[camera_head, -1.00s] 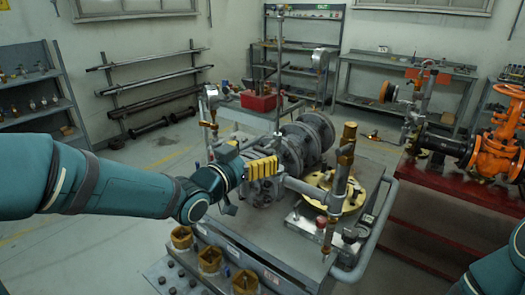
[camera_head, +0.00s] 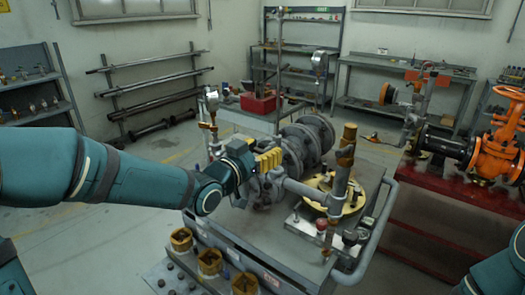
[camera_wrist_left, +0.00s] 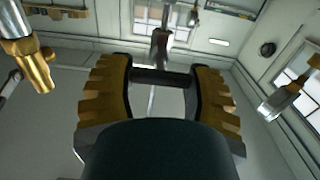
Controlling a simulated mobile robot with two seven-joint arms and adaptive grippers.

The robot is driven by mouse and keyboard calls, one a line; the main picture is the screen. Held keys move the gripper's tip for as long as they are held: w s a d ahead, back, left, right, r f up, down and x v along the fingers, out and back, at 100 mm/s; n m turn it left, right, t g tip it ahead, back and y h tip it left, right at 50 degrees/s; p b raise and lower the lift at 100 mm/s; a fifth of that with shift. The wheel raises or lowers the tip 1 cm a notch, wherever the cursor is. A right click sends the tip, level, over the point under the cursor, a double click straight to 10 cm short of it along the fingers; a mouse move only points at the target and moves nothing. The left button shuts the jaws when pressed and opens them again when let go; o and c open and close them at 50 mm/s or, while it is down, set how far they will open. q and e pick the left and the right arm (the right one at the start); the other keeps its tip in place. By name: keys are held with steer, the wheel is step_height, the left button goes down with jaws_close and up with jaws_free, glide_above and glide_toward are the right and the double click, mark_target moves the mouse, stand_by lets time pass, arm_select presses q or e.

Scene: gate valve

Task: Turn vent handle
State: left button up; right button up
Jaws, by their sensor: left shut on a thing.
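My left gripper (camera_head: 269,160), with yellow ridged fingers, is at the grey valve assembly (camera_head: 313,138) on the cart, in front of its round flanges. In the left wrist view both fingers (camera_wrist_left: 160,90) stand either side of a short dark bar (camera_wrist_left: 162,77), which I take to be the vent handle. The gripper is shut on it. In the head view the handle is hidden by the fingers and wrist. My right gripper is not in view; only part of my right arm shows at the lower right corner.
A brass-topped upright pipe (camera_head: 345,160) and a yellow flange (camera_head: 326,193) stand right of the gripper. A pressure gauge (camera_head: 212,97) rises behind it. Brass fittings (camera_head: 209,262) line the cart's front. An orange valve (camera_head: 497,140) stands on a red bench at right.

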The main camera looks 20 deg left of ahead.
arm_select(q)
steer(key=shift+n, duration=0.4)
steer(key=n, duration=0.3)
steer(key=shift+a+n, duration=0.1)
steer(key=shift+n, duration=0.2)
steer(key=n+p, duration=0.1)
steer(key=n, duration=0.2)
steer(key=shift+f+n, duration=0.1)
steer(key=shift+n, duration=0.3)
steer(key=n+p, duration=0.1)
steer(key=n, duration=0.3)
steer(key=shift+a, duration=0.1)
steer(key=n+p, duration=0.1)
steer(key=n, duration=0.3)
steer(key=shift+f+p, duration=0.15)
steer(key=shift+p, duration=0.2)
steer(key=shift+n, duration=0.4)
steer(key=o, duration=1.2)
